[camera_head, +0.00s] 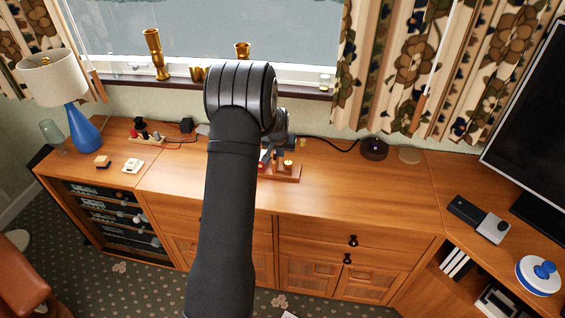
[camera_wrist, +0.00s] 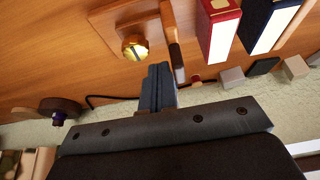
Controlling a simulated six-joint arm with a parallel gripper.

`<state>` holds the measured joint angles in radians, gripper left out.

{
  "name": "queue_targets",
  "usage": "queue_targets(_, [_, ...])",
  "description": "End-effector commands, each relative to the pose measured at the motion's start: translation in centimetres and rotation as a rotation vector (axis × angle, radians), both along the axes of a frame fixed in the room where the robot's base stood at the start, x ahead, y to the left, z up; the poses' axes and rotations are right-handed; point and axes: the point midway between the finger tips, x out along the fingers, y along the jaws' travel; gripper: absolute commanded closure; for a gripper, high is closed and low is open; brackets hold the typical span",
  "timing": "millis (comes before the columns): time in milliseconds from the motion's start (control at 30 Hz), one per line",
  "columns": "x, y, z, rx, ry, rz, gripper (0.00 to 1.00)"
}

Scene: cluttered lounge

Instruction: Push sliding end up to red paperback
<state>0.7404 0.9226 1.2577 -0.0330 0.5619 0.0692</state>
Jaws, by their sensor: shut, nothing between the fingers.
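In the wrist view the red paperback (camera_wrist: 222,12) stands upright with a dark blue book (camera_wrist: 262,22) to its right. The sliding end (camera_wrist: 172,30) is a thin upright wooden panel seen nearly edge-on, left of the red paperback with a gap between them. A brass knob (camera_wrist: 135,47) sits on the wooden base (camera_wrist: 108,18) left of the panel. My gripper (camera_wrist: 158,72) is shut and empty, close to the panel on its knob side; contact cannot be told. In the head view my arm hides much of the rack; the knob (camera_head: 288,162) and base (camera_head: 286,178) show.
The wooden cabinet top (camera_head: 340,190) is clear right of the rack. A dark round device (camera_head: 374,149) and a cable lie behind. A blue lamp (camera_head: 82,130) and small items stand at left. A television (camera_head: 530,120) is at right.

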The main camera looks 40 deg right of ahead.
Motion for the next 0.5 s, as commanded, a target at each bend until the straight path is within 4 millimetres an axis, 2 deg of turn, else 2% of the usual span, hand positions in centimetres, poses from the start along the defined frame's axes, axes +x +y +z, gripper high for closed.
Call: queue_targets(500, [1.1, 1.1, 0.0, 0.001, 0.000, 0.001, 1.00])
